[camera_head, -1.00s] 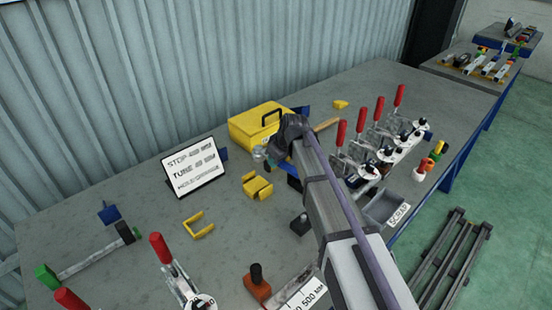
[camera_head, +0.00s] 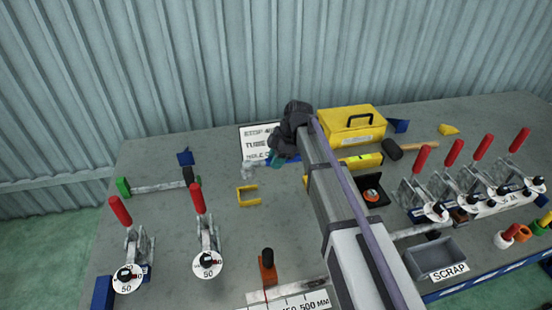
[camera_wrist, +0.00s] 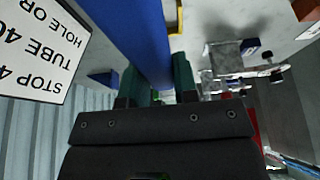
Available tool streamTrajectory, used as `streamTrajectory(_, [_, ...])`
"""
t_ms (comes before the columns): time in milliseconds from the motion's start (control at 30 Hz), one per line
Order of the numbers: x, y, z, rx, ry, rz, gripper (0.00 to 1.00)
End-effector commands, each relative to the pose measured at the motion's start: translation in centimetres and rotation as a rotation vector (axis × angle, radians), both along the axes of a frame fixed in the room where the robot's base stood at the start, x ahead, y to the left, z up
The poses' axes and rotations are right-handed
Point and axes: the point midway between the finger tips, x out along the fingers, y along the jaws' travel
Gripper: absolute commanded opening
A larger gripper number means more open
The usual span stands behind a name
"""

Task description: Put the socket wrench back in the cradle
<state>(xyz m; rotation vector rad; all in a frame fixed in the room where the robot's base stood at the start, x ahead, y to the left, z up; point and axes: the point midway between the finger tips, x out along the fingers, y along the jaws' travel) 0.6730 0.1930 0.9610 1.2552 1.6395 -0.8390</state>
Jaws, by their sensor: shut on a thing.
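My gripper (camera_wrist: 157,85) is shut on a blue bar, which looks like the socket wrench's handle (camera_wrist: 135,35). It runs up and left out of the wrist view. In the head view my gripper (camera_head: 283,158) is largely hidden by my dark wrist, in front of the sign. A grey metal end of the wrench (camera_head: 249,171) shows left of it, above the bench. A yellow U-shaped bracket (camera_head: 241,199) lies on the bench below and left of my gripper; I cannot tell whether it is the cradle. Part of a yellow piece (camera_wrist: 180,17) shows in the wrist view.
A sign (camera_head: 255,139) stands just behind my gripper, and a yellow toolbox (camera_head: 350,127) behind right. Red-handled clamps (camera_head: 207,240) stand front left, others at right. A hammer (camera_head: 393,150), a spirit level (camera_head: 362,161) and a scrap bin (camera_head: 437,258) lie right of my arm.

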Motion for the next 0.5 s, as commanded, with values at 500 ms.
streamTrajectory(500, [0.0,-0.1,-4.5,0.002,0.001,-0.001,0.00])
